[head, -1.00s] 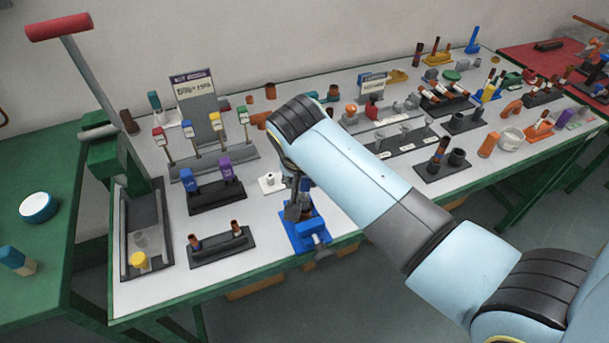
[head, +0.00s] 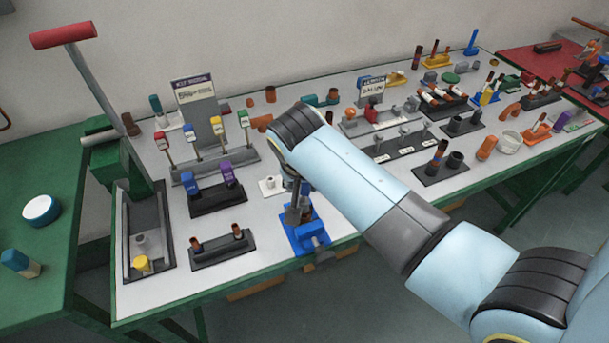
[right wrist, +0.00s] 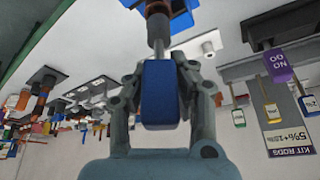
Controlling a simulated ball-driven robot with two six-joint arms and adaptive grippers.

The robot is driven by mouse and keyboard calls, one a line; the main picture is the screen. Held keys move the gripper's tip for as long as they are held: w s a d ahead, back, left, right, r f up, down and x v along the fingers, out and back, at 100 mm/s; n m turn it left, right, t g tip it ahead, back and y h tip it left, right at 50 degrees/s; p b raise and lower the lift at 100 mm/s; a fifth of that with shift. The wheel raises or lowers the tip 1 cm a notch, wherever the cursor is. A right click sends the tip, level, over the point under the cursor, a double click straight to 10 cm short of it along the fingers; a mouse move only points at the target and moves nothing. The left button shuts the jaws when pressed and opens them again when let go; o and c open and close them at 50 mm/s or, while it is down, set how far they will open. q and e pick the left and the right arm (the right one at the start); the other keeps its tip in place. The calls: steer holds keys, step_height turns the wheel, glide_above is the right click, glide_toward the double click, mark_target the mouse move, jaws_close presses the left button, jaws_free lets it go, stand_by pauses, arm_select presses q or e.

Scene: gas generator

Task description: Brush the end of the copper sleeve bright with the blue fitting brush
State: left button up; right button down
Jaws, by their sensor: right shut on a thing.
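My right gripper (head: 299,205) is over the blue vise (head: 307,238) near the front edge of the table. In the right wrist view it (right wrist: 161,78) is shut on the blue handle of the fitting brush (right wrist: 160,98). The brush's metal shank points away from the gripper to a brown copper piece, the sleeve (right wrist: 157,9), at the blue vise (right wrist: 184,16). The brush tip is hidden at the sleeve, so I cannot tell how far it is in. In the head view the sleeve shows partly (head: 307,213) beside the gripper. My left gripper is out of view.
A black rack with two copper pieces (head: 222,248) stands left of the vise. Behind it is a rack with blue and purple-handled gauges (head: 217,198). A tall red-handled press (head: 130,190) stands at the far left. Several fittings fill the table's right side.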

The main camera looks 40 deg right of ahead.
steer(key=shift+f, duration=0.2)
stand_by(0.5)
steer(key=shift+f+b, duration=0.95)
steer(key=shift+f, duration=0.55)
